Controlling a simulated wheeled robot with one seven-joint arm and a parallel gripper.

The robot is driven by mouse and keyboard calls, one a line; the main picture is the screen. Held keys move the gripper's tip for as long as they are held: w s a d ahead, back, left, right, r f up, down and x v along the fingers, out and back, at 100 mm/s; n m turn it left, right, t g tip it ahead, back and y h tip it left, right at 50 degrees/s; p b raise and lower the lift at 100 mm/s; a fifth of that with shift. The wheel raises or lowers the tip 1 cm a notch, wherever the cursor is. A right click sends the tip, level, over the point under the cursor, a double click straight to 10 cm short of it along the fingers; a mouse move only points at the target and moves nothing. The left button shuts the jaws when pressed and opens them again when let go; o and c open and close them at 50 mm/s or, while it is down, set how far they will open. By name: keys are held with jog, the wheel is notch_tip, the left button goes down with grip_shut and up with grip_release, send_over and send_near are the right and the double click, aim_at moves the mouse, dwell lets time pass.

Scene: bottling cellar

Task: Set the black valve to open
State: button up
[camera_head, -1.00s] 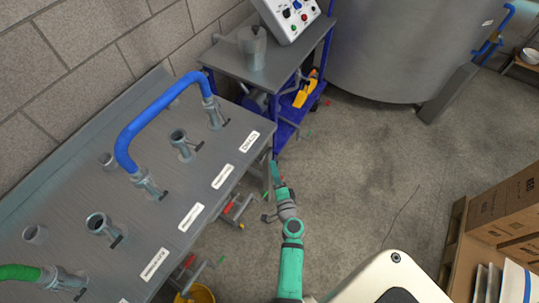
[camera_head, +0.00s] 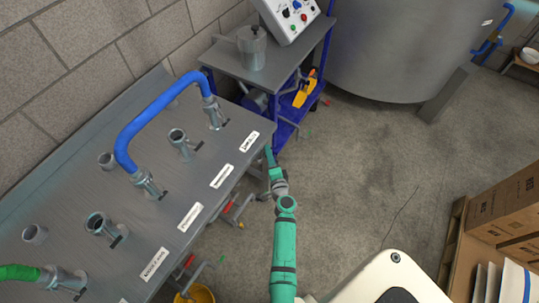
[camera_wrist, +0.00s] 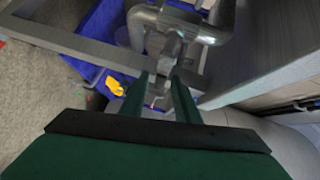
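My gripper (camera_head: 270,158) is at the table's front edge, near its far right corner. In the wrist view its two green fingers (camera_wrist: 167,92) are apart. Grey metal pipework with a valve-like fitting (camera_wrist: 172,48) lies just ahead of and between the fingertips; I cannot tell whether they touch it. No black handle shows clearly there, so I cannot tell whether this is the black valve. Under the table edge, other valves show a red handle (camera_head: 228,207) and, nearer, another red handle (camera_head: 188,261). My arm hides part of the space below the edge.
The metal table (camera_head: 135,225) carries pipe stubs, labels, a blue hose (camera_head: 150,112) and a green hose (camera_head: 20,272). A cart (camera_head: 270,75) with blue shelves stands beyond it. A yellow bucket (camera_head: 200,294) sits below. Boxes (camera_head: 505,205) stand right; the middle floor is clear.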

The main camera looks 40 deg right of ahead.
grip_shut()
